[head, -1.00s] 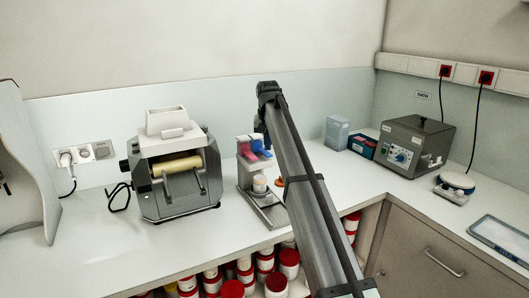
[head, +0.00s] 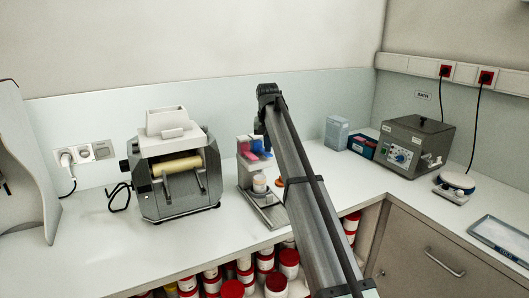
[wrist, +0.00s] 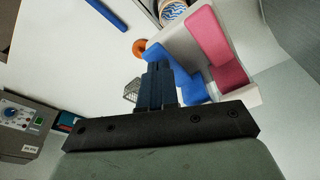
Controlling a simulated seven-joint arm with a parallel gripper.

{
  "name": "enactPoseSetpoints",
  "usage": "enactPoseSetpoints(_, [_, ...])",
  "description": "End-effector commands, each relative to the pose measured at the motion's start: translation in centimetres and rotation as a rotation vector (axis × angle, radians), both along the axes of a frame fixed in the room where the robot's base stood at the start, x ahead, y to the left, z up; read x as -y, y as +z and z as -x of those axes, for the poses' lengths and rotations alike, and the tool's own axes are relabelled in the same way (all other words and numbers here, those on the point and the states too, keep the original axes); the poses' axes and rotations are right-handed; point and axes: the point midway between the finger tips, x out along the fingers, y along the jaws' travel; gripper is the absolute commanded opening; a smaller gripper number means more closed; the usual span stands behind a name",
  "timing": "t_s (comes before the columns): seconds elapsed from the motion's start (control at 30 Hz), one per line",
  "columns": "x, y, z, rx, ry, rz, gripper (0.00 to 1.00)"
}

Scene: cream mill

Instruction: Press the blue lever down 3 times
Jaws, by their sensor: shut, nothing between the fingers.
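A small white dispenser stand (head: 244,176) with a pink lever (head: 246,151) and a blue lever (head: 262,154) stands on the counter right of the grey mill. In the wrist view the blue lever (wrist: 188,76) lies just right of my gripper (wrist: 156,66), and the pink lever (wrist: 210,38) is farther right. My gripper's fingers are shut and empty, with their tips close beside the blue lever; I cannot tell whether they touch it. In the head view my arm hides the gripper and part of the stand's right side.
The grey roller mill (head: 180,180) stands left of the stand. A white jar (head: 259,184) sits under the levers. An orange object (wrist: 139,47) lies near the fingertips. A grey bath unit (head: 412,146) and blue boxes (head: 361,146) stand to the right. The front left counter is clear.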

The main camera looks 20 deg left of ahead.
Motion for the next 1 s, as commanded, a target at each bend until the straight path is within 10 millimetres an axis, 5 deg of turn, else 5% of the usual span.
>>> enactPoseSetpoints(1.0, [0.0, -1.7, 0.0, -0.001, 0.0, 0.0, 0.0])
